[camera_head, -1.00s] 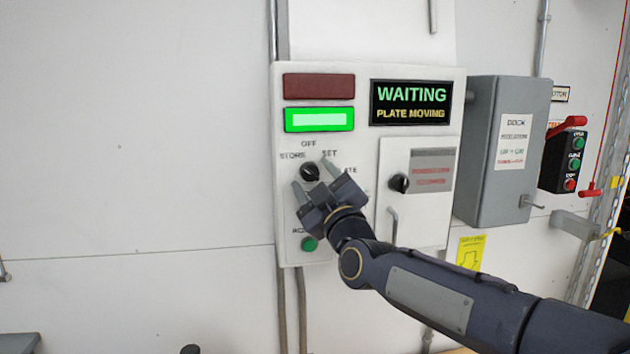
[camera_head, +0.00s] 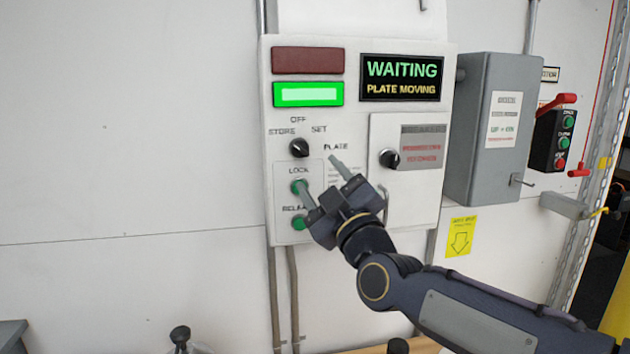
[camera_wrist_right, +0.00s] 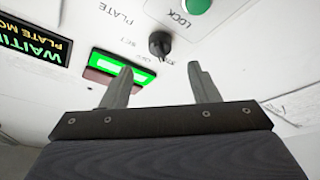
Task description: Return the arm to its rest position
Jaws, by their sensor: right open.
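My right gripper (camera_head: 320,178) is open and empty in front of the lower part of a white control panel (camera_head: 350,115). In the right wrist view, its two fingers (camera_wrist_right: 160,85) stand apart with nothing between them. The black selector knob (camera_head: 299,147) sits above and left of the fingers. The green LOCK button (camera_head: 299,187) shows just left of the left fingertip. The green button below it (camera_head: 299,223) is beside the gripper, its label partly covered. The display (camera_head: 402,78) reads WAITING, PLATE MOVING. A green lamp (camera_head: 308,94) is lit under a dark red one (camera_head: 307,60). My left gripper is not in view.
A grey box (camera_head: 490,130) with a side handle stands right of the panel. Beyond it are a button station (camera_head: 562,137) and a red lever (camera_head: 557,102). A second black knob (camera_head: 389,159) is on the panel door. The wall at left is bare.

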